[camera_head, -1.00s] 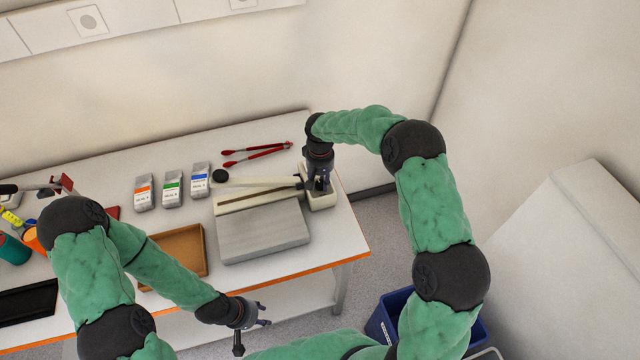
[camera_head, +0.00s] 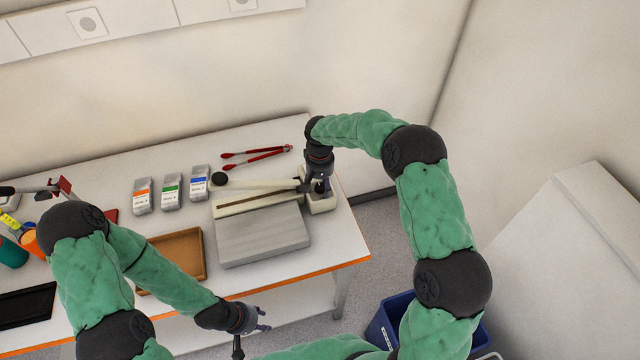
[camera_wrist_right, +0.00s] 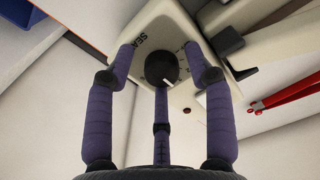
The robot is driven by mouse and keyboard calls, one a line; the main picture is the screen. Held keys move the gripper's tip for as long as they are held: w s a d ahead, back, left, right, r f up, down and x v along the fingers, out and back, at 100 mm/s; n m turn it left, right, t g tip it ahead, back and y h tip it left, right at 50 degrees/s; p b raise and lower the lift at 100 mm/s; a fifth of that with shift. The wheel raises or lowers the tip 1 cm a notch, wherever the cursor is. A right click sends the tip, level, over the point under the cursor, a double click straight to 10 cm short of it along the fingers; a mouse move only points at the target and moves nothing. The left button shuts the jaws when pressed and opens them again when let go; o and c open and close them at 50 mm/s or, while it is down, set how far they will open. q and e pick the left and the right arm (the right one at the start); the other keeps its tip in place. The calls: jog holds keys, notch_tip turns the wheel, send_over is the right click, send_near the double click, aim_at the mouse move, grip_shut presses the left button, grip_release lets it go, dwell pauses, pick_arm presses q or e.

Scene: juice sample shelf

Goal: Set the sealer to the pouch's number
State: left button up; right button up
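The impulse sealer (camera_head: 235,206) is a cream bar with a long arm ending in a black knob, at the right end of the table. Its end block carries a dark round dial (camera_wrist_right: 162,68) beside printed letters starting "SEA". My right gripper (camera_head: 322,190) points down over that block. In the right wrist view its fingers (camera_wrist_right: 160,52) stand apart on either side of the dial, with visible gaps. The dial's setting is unclear. My left gripper (camera_head: 255,328) is open and empty before the table.
A grey flat plate (camera_head: 262,238) lies in front of the sealer. Red tongs (camera_head: 256,157) lie behind it. A brown tray (camera_head: 180,250) and a black tray (camera_head: 28,305) are further left. A blue bin (camera_head: 385,325) stands on the floor at right.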

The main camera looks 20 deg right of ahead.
aim_at(320, 186)
jog(key=shift+r, duration=0.1)
jog(key=shift+w+r, duration=0.15)
jog(key=shift+r, duration=0.35)
notch_tip(320, 186, up, 11)
dwell(0.6)
